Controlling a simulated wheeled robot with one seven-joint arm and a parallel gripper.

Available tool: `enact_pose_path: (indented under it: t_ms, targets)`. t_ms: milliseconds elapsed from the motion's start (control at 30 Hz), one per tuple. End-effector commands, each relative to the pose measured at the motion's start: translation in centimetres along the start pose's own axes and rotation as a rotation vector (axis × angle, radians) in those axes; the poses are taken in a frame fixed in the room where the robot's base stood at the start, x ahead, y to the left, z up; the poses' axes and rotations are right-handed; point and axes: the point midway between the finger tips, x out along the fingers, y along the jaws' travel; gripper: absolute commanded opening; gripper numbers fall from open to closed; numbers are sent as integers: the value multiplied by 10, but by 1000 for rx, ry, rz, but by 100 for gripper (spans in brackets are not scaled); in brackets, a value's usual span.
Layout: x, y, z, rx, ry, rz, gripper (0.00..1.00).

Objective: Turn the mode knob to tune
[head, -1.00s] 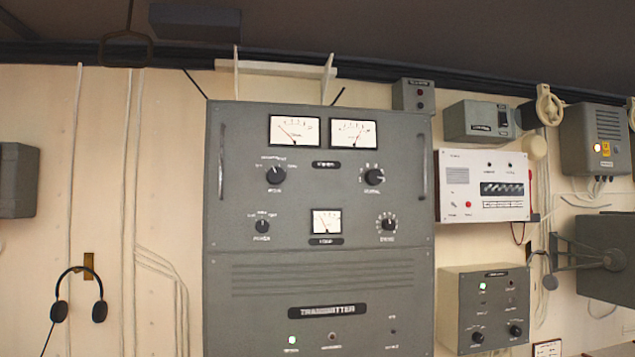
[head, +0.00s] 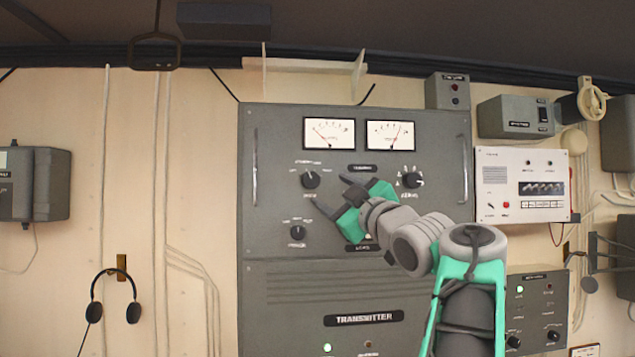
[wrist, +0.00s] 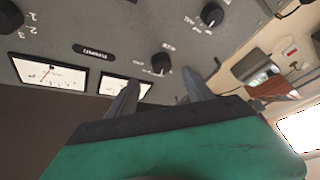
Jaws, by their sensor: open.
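The mode knob (head: 310,180) is a round black knob at the upper left of the grey transmitter panel (head: 270,225), below the left meter. White lettering surrounds it, too small to read surely, and I cannot tell its pointer setting. My gripper (head: 326,192) is in front of the panel, just right of and slightly below the mode knob in the head view, fingers pointing left. It is open and empty. In the wrist view the mode knob (wrist: 160,62) appears just beyond the gap between my fingertips (wrist: 162,88); I see no contact.
A power knob (head: 297,232) sits below the mode knob, and another knob (head: 412,180) is at the upper right. Two meters (head: 328,132) (head: 390,135) are above. A vertical handle (head: 255,167) stands near the panel's left edge.

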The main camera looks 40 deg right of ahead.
Motion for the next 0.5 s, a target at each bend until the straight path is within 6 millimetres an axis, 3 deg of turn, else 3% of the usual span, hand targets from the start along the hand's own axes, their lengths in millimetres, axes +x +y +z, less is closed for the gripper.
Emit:
enact_pose_path:
  t_ms: [300,500]
  targets:
    - [60,1,-4,6,1,-4,60]
    - [73,-1,-1,3,-2,-1,60]
